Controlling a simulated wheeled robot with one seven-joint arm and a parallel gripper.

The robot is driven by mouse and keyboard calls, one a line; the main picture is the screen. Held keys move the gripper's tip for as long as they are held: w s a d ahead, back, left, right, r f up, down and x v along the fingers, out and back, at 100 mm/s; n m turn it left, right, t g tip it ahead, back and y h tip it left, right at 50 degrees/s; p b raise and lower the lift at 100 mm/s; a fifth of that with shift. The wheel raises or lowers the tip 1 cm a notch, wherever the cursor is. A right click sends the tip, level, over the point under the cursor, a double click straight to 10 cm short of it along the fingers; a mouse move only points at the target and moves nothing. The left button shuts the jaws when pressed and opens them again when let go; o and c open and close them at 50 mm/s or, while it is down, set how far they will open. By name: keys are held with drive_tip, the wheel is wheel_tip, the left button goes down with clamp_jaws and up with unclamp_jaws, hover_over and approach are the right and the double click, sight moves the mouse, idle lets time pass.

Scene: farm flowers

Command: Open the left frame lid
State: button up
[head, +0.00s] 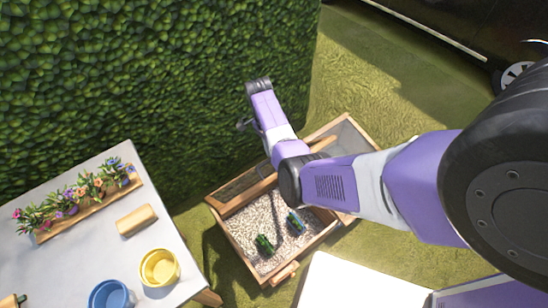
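The wooden frame box (240,250) stands on the grass in the middle of the head view. Its left compartment shows pale gravel with a green plant (264,244) and a second plant with blue on it (295,222). A dark, wood-edged panel (243,193) lies along the back of this compartment; it looks like the left lid tilted up, but I cannot tell its angle. A wooden handle (286,274) sticks out at the front. My gripper (243,125) is small and partly hidden at the arm's far end, above and behind the box. I cannot see its finger gap.
A pale table (90,250) at left holds a wooden planter of flowers (85,205), a wooden block (136,220), a yellow pot (159,268) and a blue pot (110,295). A tall hedge (150,80) stands behind. My arm covers part of the box's right side.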

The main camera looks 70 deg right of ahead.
drive_tip(key=shift+v, duration=2.75)
